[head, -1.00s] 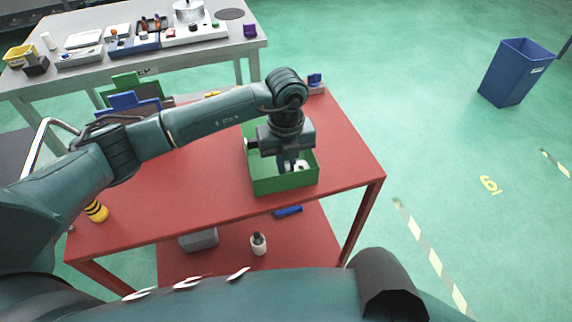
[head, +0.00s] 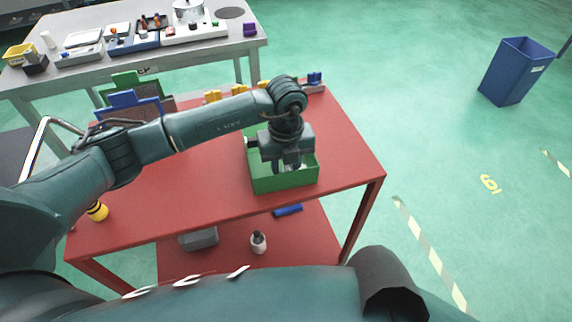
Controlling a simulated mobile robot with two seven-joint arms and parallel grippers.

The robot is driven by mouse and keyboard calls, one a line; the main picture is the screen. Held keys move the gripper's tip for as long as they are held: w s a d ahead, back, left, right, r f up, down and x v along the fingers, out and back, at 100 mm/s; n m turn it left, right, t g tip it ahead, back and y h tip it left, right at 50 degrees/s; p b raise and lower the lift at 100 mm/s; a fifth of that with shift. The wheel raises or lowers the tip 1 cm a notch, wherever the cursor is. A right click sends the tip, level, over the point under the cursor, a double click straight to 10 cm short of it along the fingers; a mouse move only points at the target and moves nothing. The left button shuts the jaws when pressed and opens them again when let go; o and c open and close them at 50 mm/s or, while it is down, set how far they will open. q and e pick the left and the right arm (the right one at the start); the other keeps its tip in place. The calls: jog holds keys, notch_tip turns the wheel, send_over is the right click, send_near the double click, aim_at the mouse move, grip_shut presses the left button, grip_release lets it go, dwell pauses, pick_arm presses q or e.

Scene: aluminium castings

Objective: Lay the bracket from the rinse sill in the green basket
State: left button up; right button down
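The green basket (head: 285,184) stands near the right end of the red table. My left arm reaches over the table from the left, and my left gripper (head: 287,168) points down into the basket. Its fingertips are low between the walls, partly hidden, and I cannot tell whether they are open or shut. I cannot make out the bracket; the gripper or the basket's front wall may hide it. I cannot identify the rinse sill in this view. My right gripper is not in view.
The red table (head: 200,190) has a yellow-and-black item (head: 97,211) at its front left and green and blue holders at the back. Its lower shelf holds a white bottle (head: 258,242). A grey bench (head: 60,80) stands behind; a blue bin (head: 516,72) stands at right.

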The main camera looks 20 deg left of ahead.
pick_arm(q)
notch_tip(320, 180, up, 12)
jog(key=b, duration=0.1)
jog(key=s+d+f+m+g+h, duration=0.35)
jog(key=s+d+h, duration=0.45)
jog(key=d, duration=0.4)
jog(key=s+d+r+n+h, duration=0.3)
jog(key=s+d+r+h, duration=0.4)
jog(key=h, duration=0.4)
jog(key=w+a+f+n+t+y, duration=0.4)
jog(key=a+n+t, duration=0.2)
jog(key=n+t, duration=0.45)
jog(key=w+a+f+n+t+y, duration=0.3)
jog(key=a+n+t+y, duration=0.25)
jog(key=n+t, duration=0.55)
jog(key=s+a+f+n+g+y, duration=0.2)
jog(key=s+a+f+g, duration=0.1)
jog(key=s+f, duration=0.2)
jog(key=s+a+f+n+g+y, duration=0.3)
jog(key=s+a+f, duration=0.1)
jog(key=f, duration=0.6)
jog(key=shift+s+f+n+g, duration=0.3)
jog(key=shift+s+g, duration=0.05)
jog(key=shift+g, duration=0.05)
